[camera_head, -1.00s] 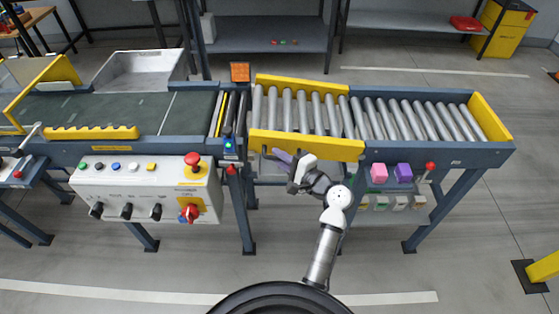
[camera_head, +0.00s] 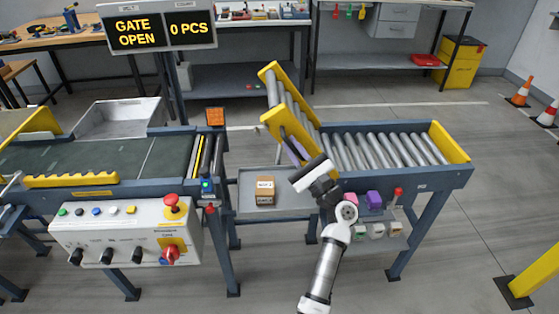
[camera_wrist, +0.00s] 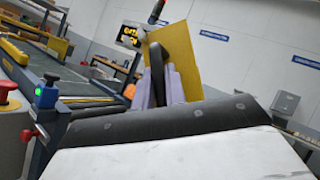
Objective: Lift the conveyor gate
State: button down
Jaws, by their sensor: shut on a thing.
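The conveyor gate (camera_head: 288,108) is a roller section with yellow side rails, tilted up steeply and hinged beside the fixed rollers on its right. Its yellow rail also shows in the wrist view (camera_wrist: 181,58). My gripper (camera_head: 297,152) is at the gate's near side, with its pale purple fingers shut on the gate's dark handle (camera_wrist: 157,60). Most of the handle is hidden in the head view. The sign (camera_head: 158,30) above the belt reads "GATE OPEN" and "0 PCS".
A grey tray (camera_head: 285,202) with a small brown box (camera_head: 265,190) lies below the gap. The fixed roller conveyor (camera_head: 385,149) is on the right, the belt conveyor (camera_head: 95,158) on the left. A control box (camera_head: 130,232) with a red button stands in front of the belt.

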jog(key=shift+d+r+m+t+h, duration=0.25)
jog(key=shift+d+r+m+t, duration=0.1)
jog(key=shift+d+m, duration=0.25)
jog(key=shift+d+r+m+t+h, duration=0.25)
jog(key=shift+d+r+m+t, duration=0.15)
jog(key=shift+d, duration=0.25)
jog(key=c, duration=1.5)
grip_release()
jog(key=shift+o, duration=0.2)
jog(key=shift+f, duration=0.1)
jog(key=shift+s+d+f, duration=0.1)
jog(key=shift+s+f, duration=0.1)
jog(key=b+v, duration=0.5)
jog(key=v, duration=0.8)
jog(key=shift+d, duration=0.2)
jog(key=shift+s, duration=0.1)
